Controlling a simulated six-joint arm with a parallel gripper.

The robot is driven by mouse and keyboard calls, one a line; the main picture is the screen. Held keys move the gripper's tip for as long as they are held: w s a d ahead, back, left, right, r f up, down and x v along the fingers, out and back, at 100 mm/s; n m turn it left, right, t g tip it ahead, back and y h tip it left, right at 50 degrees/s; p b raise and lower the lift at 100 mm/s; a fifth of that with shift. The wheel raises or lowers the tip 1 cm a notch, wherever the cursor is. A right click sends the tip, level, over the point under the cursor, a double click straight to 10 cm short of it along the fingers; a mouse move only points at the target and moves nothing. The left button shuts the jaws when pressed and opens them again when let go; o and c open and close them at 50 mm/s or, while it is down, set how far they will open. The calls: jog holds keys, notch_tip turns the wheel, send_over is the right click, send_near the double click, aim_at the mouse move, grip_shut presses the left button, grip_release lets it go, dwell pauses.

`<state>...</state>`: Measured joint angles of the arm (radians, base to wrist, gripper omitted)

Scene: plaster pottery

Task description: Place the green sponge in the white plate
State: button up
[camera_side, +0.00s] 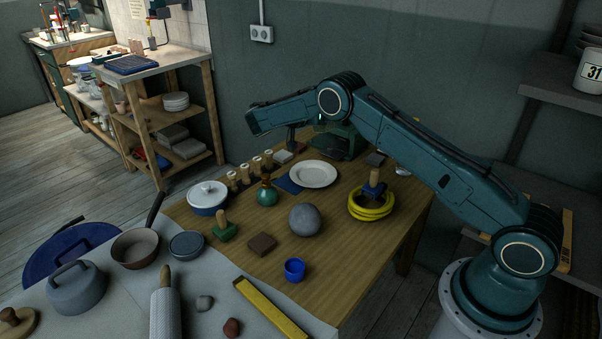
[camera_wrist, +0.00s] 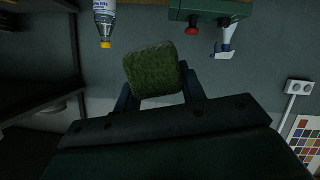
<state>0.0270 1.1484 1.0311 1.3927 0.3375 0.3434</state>
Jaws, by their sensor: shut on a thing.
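The green sponge (camera_wrist: 154,70) is in the wrist view, a rough block between the two fingers of my gripper (camera_wrist: 160,92), which is shut on it. The sponge is clear of any surface in that view, with the wall behind it. In the side view I cannot make out the sponge or the fingertips; the end of my arm is above the back left of the wooden table. The white plate (camera_side: 314,174) lies on the table near its back, to the right of and below my arm's end, and looks empty.
A blue cloth (camera_side: 290,185) lies beside the plate. A green machine (camera_side: 340,142) stands behind the plate. The front right of the tabletop has free room.

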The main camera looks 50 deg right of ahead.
notch_tip(320, 180, down, 15)
jog(key=shift+r, duration=0.1)
dwell(0.4)
jog(key=shift+f, duration=2.2)
jog(key=shift+f, duration=0.2)
jog(key=o, duration=1)
jog(key=shift+a, duration=0.1)
jog(key=shift+v, duration=3.7)
jog(key=shift+r, duration=0.15)
